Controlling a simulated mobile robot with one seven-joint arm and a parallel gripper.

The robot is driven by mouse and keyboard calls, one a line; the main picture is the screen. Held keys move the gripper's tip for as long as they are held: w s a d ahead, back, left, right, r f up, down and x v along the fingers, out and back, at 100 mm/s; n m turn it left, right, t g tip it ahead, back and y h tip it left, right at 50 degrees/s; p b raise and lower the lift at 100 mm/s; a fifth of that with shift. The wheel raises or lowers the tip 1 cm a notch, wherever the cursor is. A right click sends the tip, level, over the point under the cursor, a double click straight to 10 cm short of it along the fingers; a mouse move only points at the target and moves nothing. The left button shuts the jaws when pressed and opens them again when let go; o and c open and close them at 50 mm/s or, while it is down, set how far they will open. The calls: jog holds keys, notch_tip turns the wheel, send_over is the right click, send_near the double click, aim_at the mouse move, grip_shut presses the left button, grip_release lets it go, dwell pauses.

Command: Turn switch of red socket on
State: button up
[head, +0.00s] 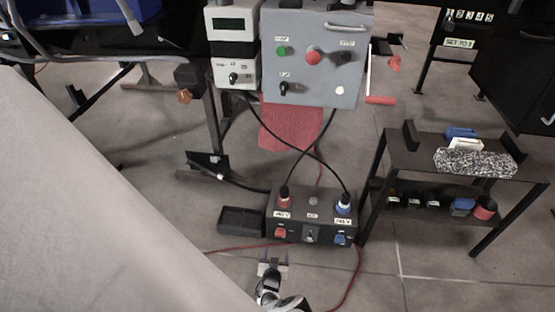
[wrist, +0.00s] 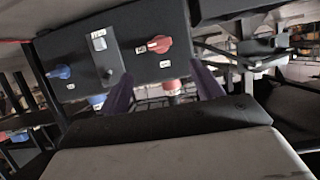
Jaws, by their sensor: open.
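A black socket box (head: 312,215) stands on the floor, with a red plug (head: 285,197) in its left socket and a blue plug (head: 344,203) in its right one. The red switch (head: 280,232) is on its front below the red plug. The wrist view shows the box upside down, with the red switch (wrist: 158,44) beyond the fingertips, its handle lying roughly crosswise. My gripper (head: 272,262) is in front of the red switch. Its purple fingers (wrist: 160,72) are apart and empty, and do not appear to touch the switch.
A blue switch (head: 340,239) and a grey middle switch (head: 310,236) share the box front. A black tray (head: 243,221) lies left of the box. A red cable (head: 352,285) runs on the floor. A black shelf table (head: 400,170) stands at right.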

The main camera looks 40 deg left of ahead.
jog(key=shift+p+v, duration=0.35)
jog(key=shift+v, duration=0.5)
